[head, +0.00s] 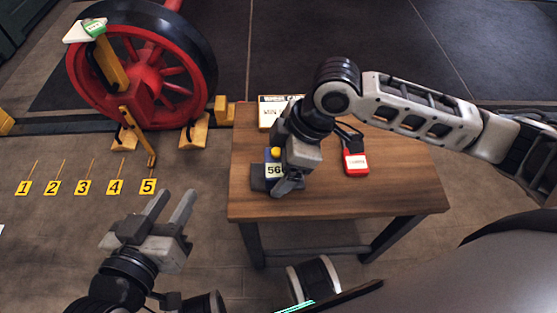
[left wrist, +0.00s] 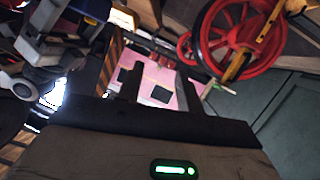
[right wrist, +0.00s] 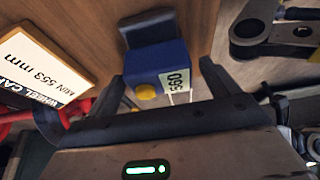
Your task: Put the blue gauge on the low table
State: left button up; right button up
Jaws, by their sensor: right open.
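The blue gauge (head: 269,170) has a yellow knob and a white number label. It is on the wooden table (head: 350,203), the only table I make out in the head view, near its left edge. A dark grey block adjoins the gauge (right wrist: 168,62) in the right wrist view. My right gripper (head: 284,180) is at the gauge, partly covering it in the head view. Its fingers are open, with the gauge between them in the right wrist view; contact is unclear. My left gripper (head: 173,205) is open and empty, over the floor left of the table.
A red device (head: 355,162) lies right of my right gripper, and a white card (head: 270,112) lies at the table's back left. A large red wheel (head: 147,70) stands back left. Numbered yellow floor markers (head: 84,187) lie left. The table's front right is clear.

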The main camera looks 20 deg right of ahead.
pick_arm(q)
jog(key=f+g+p, duration=0.1)
jog(key=p, duration=0.1)
jog(key=a+f+g+y+p, duration=0.1)
jog(key=f, duration=0.1)
jog(key=shift+s+a+f+y+p, duration=0.1)
jog(key=shift+f+y+p, duration=0.2)
jog(key=shift+p, duration=0.1)
pick_arm(e)
jog(key=v, duration=1.1)
jog(key=shift+r, duration=0.2)
pick_arm(q)
jog(key=shift+r, duration=0.2)
